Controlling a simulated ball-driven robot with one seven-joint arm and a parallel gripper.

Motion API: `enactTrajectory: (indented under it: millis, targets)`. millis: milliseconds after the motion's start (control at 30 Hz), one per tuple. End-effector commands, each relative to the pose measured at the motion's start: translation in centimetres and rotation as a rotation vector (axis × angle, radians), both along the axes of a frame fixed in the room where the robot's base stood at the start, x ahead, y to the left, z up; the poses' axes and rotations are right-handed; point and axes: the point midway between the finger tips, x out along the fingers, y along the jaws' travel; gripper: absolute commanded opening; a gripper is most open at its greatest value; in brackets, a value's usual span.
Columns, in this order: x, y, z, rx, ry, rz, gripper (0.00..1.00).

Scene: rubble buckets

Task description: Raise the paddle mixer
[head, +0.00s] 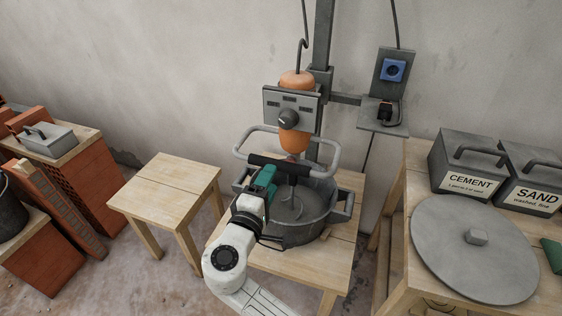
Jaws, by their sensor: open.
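The paddle mixer (293,142) hangs on a dark upright post, with an orange motor body, a grey control box and a looped grey handle (330,160) in front. My gripper (268,180), with green and dark parts, is open at the left part of the black grip, in front of the tub. Whether its fingers stand around the grip or touch it I cannot tell; my wrist hides part of the tub.
The tub stands on a wooden table (340,248). An empty stool (166,187) is to the left. On the right bench are a round grey lid (474,270), a cement bin (464,165) and a sand bin (530,178). A shelf with a blue socket (393,71) is behind.

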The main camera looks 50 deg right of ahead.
Motion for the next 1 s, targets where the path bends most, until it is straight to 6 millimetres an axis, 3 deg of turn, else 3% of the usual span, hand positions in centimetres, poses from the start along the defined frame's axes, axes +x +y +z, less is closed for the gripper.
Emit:
enactTrajectory:
  millis: [300,500,900,1000]
  targets:
    - [1.9,-5.5,0.0,0.003,0.000,-0.003,0.55]
    - [2.7,-7.7,0.0,0.003,0.001,-0.002,0.55]
    - [3.0,-8.3,-0.1,0.003,0.000,0.000,0.55]
    - [2.9,-8.3,-0.1,0.003,0.000,0.000,0.47]
